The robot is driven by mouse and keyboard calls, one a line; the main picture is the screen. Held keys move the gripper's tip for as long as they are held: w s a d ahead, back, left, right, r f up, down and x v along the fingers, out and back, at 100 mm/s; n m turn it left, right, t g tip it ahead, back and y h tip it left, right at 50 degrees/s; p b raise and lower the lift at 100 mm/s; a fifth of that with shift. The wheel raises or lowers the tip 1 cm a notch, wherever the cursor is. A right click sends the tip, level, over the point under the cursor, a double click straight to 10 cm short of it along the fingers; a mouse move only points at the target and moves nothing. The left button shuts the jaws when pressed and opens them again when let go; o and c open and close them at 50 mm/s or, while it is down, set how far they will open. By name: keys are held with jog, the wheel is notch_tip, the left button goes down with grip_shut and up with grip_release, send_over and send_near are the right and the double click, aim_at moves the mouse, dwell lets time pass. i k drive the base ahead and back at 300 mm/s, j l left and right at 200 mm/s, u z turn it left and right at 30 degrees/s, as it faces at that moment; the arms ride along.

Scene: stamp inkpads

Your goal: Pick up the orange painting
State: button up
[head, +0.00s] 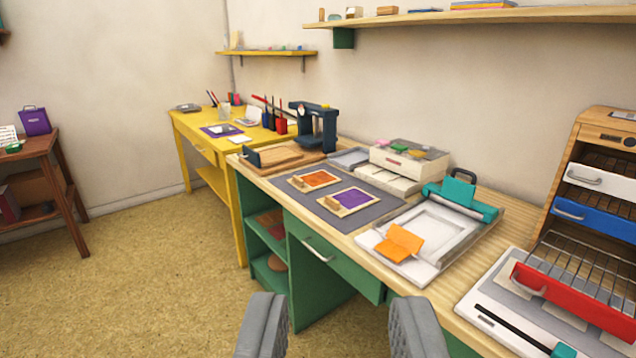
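Two orange things could be the painting. One is a flat orange panel in a pale wooden frame (315,178), lying on a dark grey mat (375,187) on the workbench. The other is a folded orange card (400,242), standing partly raised on a white tray-like press (440,230) nearer to me. A matching framed purple panel (350,198) lies on the mat beside the framed orange one. My gripper (337,302) is open and empty at the bottom of the view, its fingers wide apart, in front of the bench and apart from both orange things.
The green-sided workbench (365,278) has a pale wooden top. A dark blue press (315,125) stands at the bench's far end, near a yellow table (195,125).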

aim_at(307, 183)
jog(key=i+j+u, duration=0.15)
jog(key=i, duration=1.75)
